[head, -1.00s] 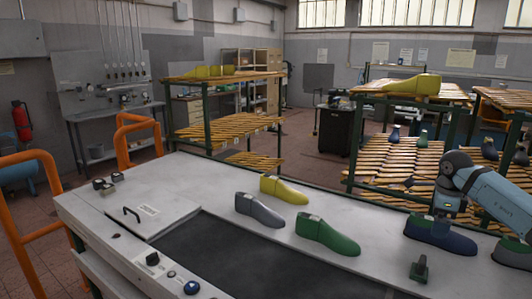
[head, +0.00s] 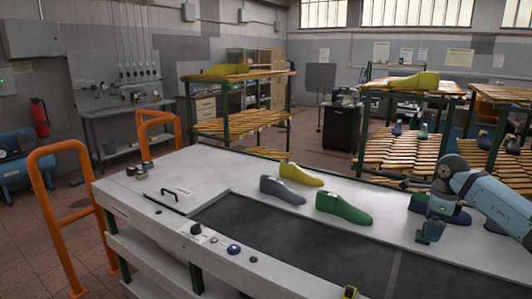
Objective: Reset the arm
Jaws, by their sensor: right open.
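My right arm comes in from the right edge, and its gripper (head: 432,230) is low over the far right of the white table (head: 240,166). A dark blue shoe last (head: 459,217) lies right behind it, partly hidden; I cannot tell whether they touch. The gripper is open and I see nothing held in it. A green last (head: 343,208), a grey last (head: 282,190) and a yellow last (head: 300,175) lie on the table to its left, apart from it. My left gripper is out of view.
A dark belt-like strip (head: 300,238) runs along the table and is clear. Buttons and a knob (head: 196,229) sit at the front left edge. Orange rails (head: 47,210) stand at the left. Slatted racks (head: 400,152) with more lasts stand behind the table.

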